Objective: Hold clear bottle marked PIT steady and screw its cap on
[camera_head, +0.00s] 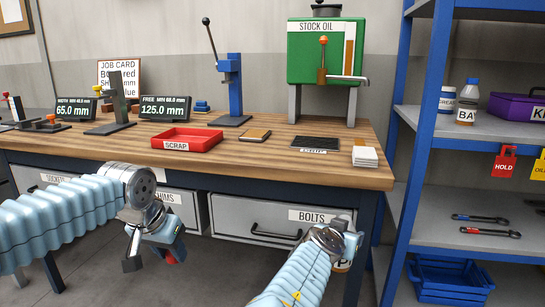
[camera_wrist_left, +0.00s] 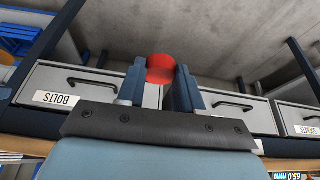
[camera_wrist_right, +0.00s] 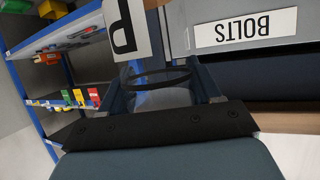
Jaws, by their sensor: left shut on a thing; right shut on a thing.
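My left gripper (camera_head: 168,248) is shut on a red cap (camera_wrist_left: 160,68), held in the air in front of the workbench; in the left wrist view the cap sits between both fingertips. A bit of the red cap also shows in the head view (camera_head: 171,258). My right gripper (camera_head: 337,243) is shut on a clear bottle (camera_wrist_right: 158,98) in front of the bolts drawer. The bottle's white label (camera_wrist_right: 122,32) shows only a P; the rest is cut off. The cap and bottle are well apart. The bottle's mouth is hard to make out.
The wooden workbench (camera_head: 270,150) stands behind both grippers, with a red scrap tray (camera_head: 187,140), a green stock oil tank (camera_head: 325,52) and several gauges on it. Drawers lie below its edge. A blue shelf rack (camera_head: 400,130) stands right; a blue crate (camera_head: 450,280) sits low there.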

